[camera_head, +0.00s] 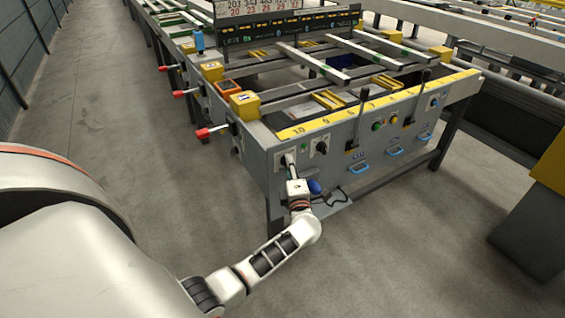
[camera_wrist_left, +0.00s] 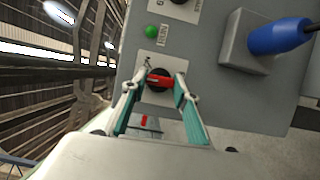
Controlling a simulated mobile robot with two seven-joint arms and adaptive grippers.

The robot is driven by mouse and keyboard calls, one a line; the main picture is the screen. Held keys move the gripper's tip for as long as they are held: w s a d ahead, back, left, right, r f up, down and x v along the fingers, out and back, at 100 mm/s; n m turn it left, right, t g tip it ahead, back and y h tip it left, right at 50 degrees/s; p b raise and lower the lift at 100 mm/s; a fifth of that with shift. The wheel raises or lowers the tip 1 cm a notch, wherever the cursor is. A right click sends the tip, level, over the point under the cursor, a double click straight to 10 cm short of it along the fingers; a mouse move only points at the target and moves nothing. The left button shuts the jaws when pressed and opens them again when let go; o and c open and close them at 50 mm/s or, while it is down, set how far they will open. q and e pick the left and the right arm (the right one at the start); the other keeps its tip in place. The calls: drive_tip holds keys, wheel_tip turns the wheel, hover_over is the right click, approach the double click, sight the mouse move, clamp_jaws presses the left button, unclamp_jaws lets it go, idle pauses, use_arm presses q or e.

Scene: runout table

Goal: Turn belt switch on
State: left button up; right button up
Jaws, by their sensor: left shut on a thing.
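The belt switch (camera_wrist_left: 159,79) is a black round knob with a red bar on a pale plate, seen in the left wrist view. It sits on the grey front panel (camera_head: 345,135) of the runout table. My left gripper (camera_wrist_left: 161,84) has its fingers on both sides of the knob and is shut on it. The red bar lies roughly crosswise between the fingers. In the head view my left gripper (camera_head: 290,165) reaches the left end of the panel and hides most of the switch. My right gripper is not in view.
A green light (camera_wrist_left: 152,31) is beside the switch. A blue plug (camera_wrist_left: 278,37) juts from a grey box nearby. Another black knob (camera_head: 321,146), blue handles (camera_head: 360,167) and black levers (camera_head: 361,115) stand along the panel. The floor (camera_head: 400,240) in front is clear.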

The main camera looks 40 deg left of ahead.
use_arm(q)
drive_tip(key=shift+d+r+m+g+h+p, duration=0.1)
drive_tip(key=shift+m+g+h+p, duration=0.45)
drive_tip(key=shift+m+p, duration=1.45)
drive_tip(key=shift+r+m+g+h+p, duration=0.15)
drive_tip(key=shift+m+g+p, duration=0.9)
drive_tip(key=shift+p, duration=1.6)
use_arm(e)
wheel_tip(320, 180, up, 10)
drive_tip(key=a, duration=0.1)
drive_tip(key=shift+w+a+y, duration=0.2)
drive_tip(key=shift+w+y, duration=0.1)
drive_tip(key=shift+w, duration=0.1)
use_arm(q)
drive_tip(key=shift+f+m, duration=0.15)
drive_tip(key=shift+m, duration=0.1)
drive_tip(key=o, duration=1.1)
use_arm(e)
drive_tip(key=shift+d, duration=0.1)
